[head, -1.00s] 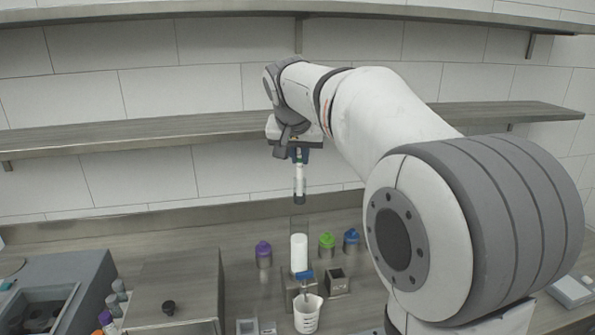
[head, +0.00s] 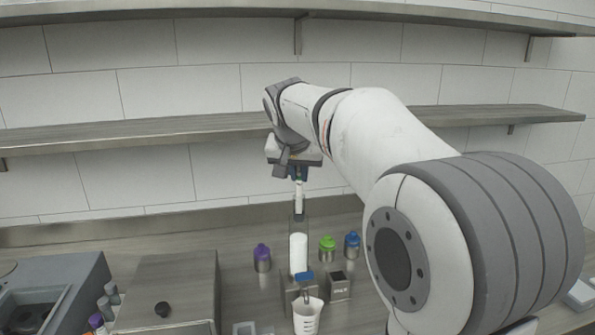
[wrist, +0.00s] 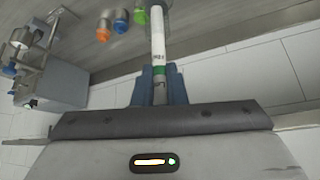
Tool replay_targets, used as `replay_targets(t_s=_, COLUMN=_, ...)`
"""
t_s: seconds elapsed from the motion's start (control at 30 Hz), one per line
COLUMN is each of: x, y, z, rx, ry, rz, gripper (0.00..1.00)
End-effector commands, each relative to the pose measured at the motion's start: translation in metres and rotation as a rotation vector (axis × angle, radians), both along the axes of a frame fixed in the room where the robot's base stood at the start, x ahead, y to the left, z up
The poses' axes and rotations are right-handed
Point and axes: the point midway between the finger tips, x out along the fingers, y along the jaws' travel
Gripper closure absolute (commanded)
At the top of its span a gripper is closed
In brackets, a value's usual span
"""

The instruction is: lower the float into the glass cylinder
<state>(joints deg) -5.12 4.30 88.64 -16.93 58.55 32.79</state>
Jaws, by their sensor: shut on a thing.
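The float (head: 299,198) is a slim white rod with a dark lower end, hanging upright from my gripper (head: 299,177). In the wrist view my gripper (wrist: 159,88) has its blue fingers shut on the float's green-banded end, and the white shaft of the float (wrist: 158,38) points away from it.
Purple (head: 262,257), green (head: 327,249) and blue (head: 352,244) capped bottles flank the cylinder. A white beaker (head: 307,316) stands in front, below a blue-handled tap (head: 304,277). A small metal box (head: 338,286) is at right. A shelf (head: 130,135) runs behind my arm.

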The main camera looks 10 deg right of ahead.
Motion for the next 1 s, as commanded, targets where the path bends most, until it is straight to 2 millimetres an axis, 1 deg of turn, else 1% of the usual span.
replay_targets(t_s=0.03, x=0.000, y=0.000, z=-0.007, rx=0.000, ry=0.000, rz=0.000, gripper=1.00)
replay_targets(t_s=1.0, x=0.000, y=0.000, z=-0.075, rx=-0.001, ry=0.000, rz=-0.001, gripper=1.00)
